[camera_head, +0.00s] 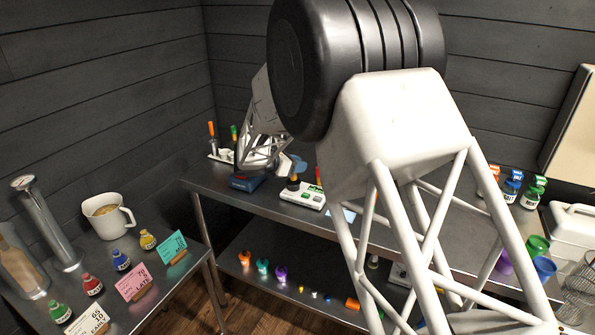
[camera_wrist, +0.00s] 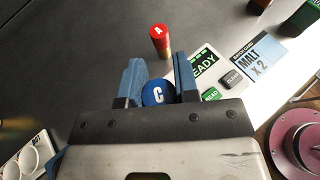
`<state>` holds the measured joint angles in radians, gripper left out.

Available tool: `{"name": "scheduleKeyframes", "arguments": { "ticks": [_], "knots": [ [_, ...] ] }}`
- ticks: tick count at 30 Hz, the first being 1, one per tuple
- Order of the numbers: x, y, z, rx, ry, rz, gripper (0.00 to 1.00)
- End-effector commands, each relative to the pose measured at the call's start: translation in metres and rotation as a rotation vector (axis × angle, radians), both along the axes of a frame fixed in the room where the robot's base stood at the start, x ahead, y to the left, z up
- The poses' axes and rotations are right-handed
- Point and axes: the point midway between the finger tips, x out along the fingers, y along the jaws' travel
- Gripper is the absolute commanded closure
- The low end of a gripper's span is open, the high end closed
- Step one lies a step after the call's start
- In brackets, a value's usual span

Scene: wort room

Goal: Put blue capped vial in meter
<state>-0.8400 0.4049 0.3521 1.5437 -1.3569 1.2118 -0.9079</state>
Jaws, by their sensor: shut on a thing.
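The blue capped vial (camera_wrist: 156,94), marked C, sits between the two blue fingers of my gripper (camera_wrist: 158,84) in the wrist view. The gripper is shut on it. Only the cap shows; the vial's body is hidden below. The meter (camera_wrist: 180,69) is a white device with a green READY display and buttons, just right of the fingers. I cannot tell whether the vial touches it.
A red capped vial (camera_wrist: 160,42) marked A stands just beyond the fingers. A MALT X 2 card (camera_wrist: 262,55) lies right of the meter. A white rack with round holes (camera_wrist: 28,158) is at lower left. A mug (camera_head: 106,216) and small bottles stand on the left table.

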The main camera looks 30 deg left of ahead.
Motion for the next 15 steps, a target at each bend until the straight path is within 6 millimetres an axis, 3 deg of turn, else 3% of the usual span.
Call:
{"name": "scheduleKeyframes", "arguments": {
  "ticks": [6,15],
  "knots": [
    [0.000,0.000,-0.021,-0.001,0.001,0.000,0.95],
    [0.000,0.000,-0.024,0.000,0.000,0.000,0.95]
  ]
}}
